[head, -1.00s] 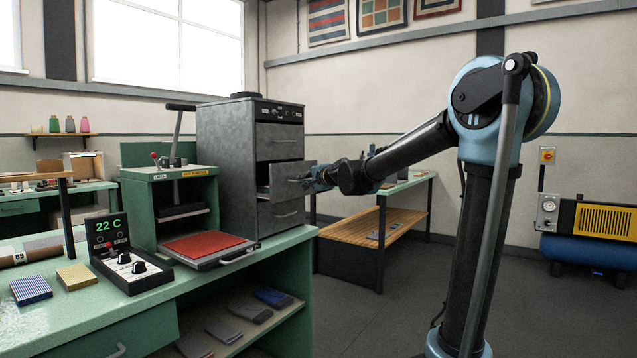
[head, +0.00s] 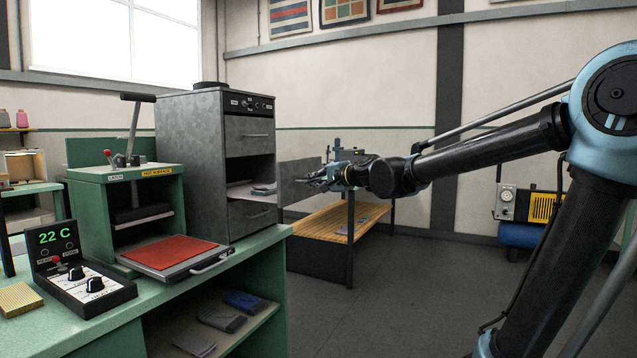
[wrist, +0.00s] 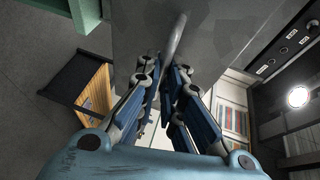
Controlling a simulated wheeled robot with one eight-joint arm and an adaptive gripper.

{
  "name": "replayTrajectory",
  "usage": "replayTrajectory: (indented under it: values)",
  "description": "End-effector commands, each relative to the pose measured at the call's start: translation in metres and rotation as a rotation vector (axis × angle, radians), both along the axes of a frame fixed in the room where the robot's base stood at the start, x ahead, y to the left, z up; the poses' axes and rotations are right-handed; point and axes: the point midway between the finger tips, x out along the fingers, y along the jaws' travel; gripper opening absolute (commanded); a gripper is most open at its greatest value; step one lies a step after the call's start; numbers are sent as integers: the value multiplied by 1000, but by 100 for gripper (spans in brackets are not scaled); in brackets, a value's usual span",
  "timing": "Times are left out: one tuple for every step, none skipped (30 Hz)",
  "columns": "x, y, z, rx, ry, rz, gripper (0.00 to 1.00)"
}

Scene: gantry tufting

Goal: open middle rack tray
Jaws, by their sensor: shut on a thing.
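The rack is a grey metal cabinet (head: 190,165) at the end of the green bench. Its middle tray is pulled out to the right, and its grey front panel (head: 300,182) stands clear of the cabinet. A grey folded item (head: 264,188) shows on the tray floor. My gripper (head: 322,178) is at the front panel. In the wrist view, the fingers of my gripper (wrist: 168,75) are closed around the bar handle (wrist: 176,38) on the grey panel (wrist: 215,35). The top drawer (head: 249,136) and bottom drawer (head: 252,217) are closed.
A green press with a red pad (head: 168,251) and a control box reading 22 C (head: 82,265) stand on the bench (head: 190,288). A slatted wooden table (head: 335,222) stands behind my gripper. The floor (head: 370,300) in front is clear.

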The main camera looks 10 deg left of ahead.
Motion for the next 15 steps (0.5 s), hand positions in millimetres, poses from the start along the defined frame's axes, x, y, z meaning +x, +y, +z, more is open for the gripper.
replayTrajectory:
  values:
    - [-1,0,-1,-1,0,1,0]
    - [-1,0,-1,-1,0,1,0]
    - [-1,0,-1,-1,0,1,0]
    - [-1,0,-1,-1,0,1,0]
    - [-1,0,-1,-1,0,1,0]
    - [-1,0,-1,-1,0,1,0]
    - [-1,0,-1,-1,0,1,0]
    - [-1,0,-1,-1,0,1,0]
    - [-1,0,-1,-1,-1,1,0]
    - [-1,1,-1,-1,-1,1,10]
    - [-1,1,-1,-1,-1,1,17]
    - [-1,1,-1,-1,-1,2,26]
    - [-1,1,-1,-1,-1,2,28]
    - [-1,1,-1,-1,-1,2,28]
    - [-1,1,-1,-1,-1,2,28]
